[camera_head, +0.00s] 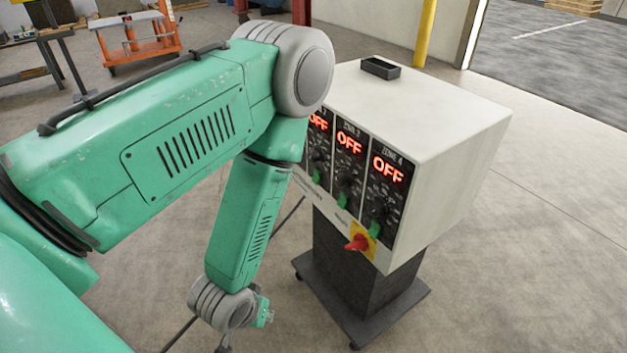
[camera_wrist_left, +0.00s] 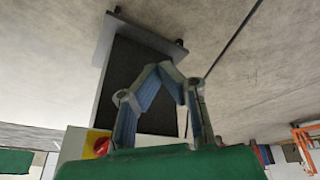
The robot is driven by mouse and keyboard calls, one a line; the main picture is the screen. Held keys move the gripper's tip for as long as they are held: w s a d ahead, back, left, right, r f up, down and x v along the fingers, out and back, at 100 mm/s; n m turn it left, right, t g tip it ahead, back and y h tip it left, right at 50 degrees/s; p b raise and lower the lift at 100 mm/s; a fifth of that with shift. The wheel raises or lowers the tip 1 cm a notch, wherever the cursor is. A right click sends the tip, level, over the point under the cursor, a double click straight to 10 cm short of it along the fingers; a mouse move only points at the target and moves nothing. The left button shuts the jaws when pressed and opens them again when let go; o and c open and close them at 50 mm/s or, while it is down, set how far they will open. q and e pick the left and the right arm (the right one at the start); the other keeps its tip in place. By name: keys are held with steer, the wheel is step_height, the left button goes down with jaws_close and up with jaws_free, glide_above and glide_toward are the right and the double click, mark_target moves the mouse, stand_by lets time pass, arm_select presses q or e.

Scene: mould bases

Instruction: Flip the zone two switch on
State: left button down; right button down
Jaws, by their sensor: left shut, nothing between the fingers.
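A white control box (camera_head: 455,120) stands on a dark pedestal. Its front has panels with red OFF displays; the zone 3 panel (camera_head: 349,142) and zone 4 panel (camera_head: 388,170) show clearly. The panel to their left (camera_head: 319,122), apparently zone two, is partly hidden by my arm and reads OFF. A green switch (camera_head: 317,177) is at its bottom. Any panel farther left is hidden. My left gripper (camera_head: 266,316) hangs low in front of the box, left of the pedestal and apart from the switches. In the left wrist view its fingers (camera_wrist_left: 163,68) are shut and empty.
A red knob on a yellow plate (camera_head: 358,243) is at the box's lower front; it also shows in the left wrist view (camera_wrist_left: 99,145). A small black tray (camera_head: 380,68) lies on top. The pedestal (camera_head: 365,270) has a wide base. A cable crosses the floor. Orange cart (camera_head: 140,40) behind.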

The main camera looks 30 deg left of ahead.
arm_select(q)
steer(key=w+a+r+n+t+y+b, duration=0.25)
steer(key=w+n+t, duration=0.45)
steer(key=w+n, duration=0.45)
steer(key=w+a+r+n+t+y+b, duration=0.1)
steer(key=w+a+r+n+t+y, duration=0.1)
steer(key=w+r+n+t+y, duration=0.2)
step_height(320, 180, up, 5)
steer(key=w+n+t, duration=0.2)
steer(key=n, duration=0.1)
steer(key=shift+w+n, duration=0.25)
steer(key=shift+n, duration=0.1)
steer(key=shift+f, duration=0.1)
